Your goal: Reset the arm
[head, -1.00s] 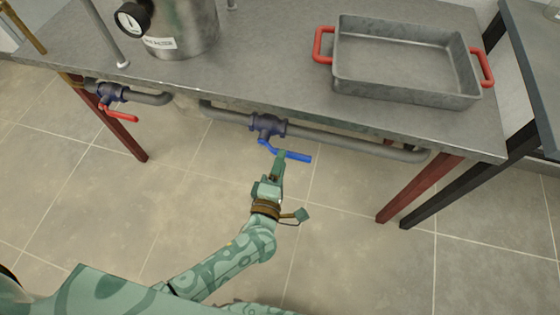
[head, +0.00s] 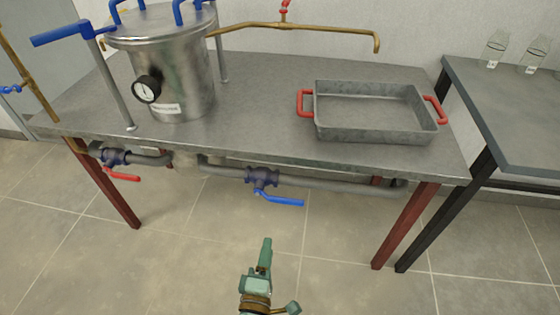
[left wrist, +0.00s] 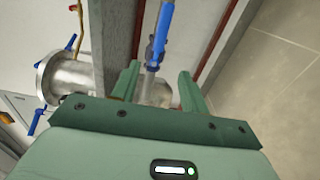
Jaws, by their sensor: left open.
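My left gripper (head: 265,256) is in the lower middle of the head view, in front of and below the table edge. It is apart from the blue-handled valve (head: 262,178). In the left wrist view its two green fingers (left wrist: 157,90) stand apart with nothing between them touching. The blue valve handle (head: 280,199) points right under the table and also shows beyond the fingers in the left wrist view (left wrist: 161,27). My right gripper is in neither view.
The metal table (head: 260,95) carries a steel vessel with a gauge (head: 175,75) and a grey tray with red handles (head: 375,130). A red-handled valve (head: 122,176) hangs at the left under the edge. A dark side table (head: 500,110) stands right. Open floor lies in front.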

